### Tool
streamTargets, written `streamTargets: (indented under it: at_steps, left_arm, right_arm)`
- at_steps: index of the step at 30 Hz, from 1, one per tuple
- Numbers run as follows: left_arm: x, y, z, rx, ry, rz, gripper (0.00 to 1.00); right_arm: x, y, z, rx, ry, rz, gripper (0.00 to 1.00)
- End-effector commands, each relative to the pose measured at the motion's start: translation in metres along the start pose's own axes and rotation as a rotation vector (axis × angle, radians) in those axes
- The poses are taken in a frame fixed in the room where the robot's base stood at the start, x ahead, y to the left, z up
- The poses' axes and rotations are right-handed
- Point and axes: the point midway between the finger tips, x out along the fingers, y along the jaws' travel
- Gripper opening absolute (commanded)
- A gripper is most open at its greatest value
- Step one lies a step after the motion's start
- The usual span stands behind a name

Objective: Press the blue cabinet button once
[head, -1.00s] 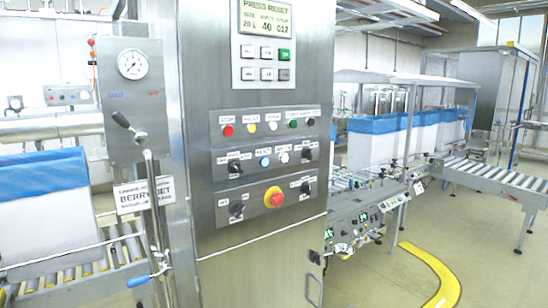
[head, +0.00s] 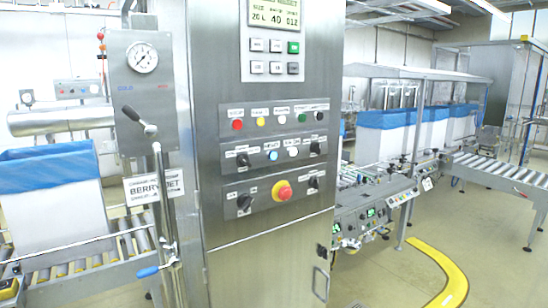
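The steel control cabinet (head: 262,225) stands in the middle of the head view, its front facing me. The blue button (head: 272,155) is on the middle button panel, between a black rotary switch (head: 243,160) on its left and a white button (head: 292,153) on its right. A label sits just above it. Nothing covers the blue button.
A red emergency stop (head: 282,191) on a yellow base is below the blue button. A roller conveyor (head: 500,172) runs at right. Open floor (head: 390,285) with a yellow curved line lies front right.

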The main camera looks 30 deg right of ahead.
Motion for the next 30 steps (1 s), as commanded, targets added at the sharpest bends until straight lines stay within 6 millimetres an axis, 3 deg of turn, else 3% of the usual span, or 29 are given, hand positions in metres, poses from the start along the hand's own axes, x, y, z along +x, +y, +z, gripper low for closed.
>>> streamTargets:
  at_steps: [1,3,30]
  left_arm:
    - [0.0,0.0001,0.0001,0.0,0.0,0.0,0.4]
    - [0.0,0.0001,0.0001,0.0,0.0,0.0,0.4]
    - [0.0,0.0,0.0006,0.0,-0.001,0.0,0.4]
  right_arm:
    - [0.0,-0.0001,0.0001,0.0,0.0,0.0,0.11]
    - [0.0,-0.0001,0.0001,0.0,0.0,0.0,0.0]
    - [0.0,0.0,0.0002,0.0,-0.001,0.0,0.0]
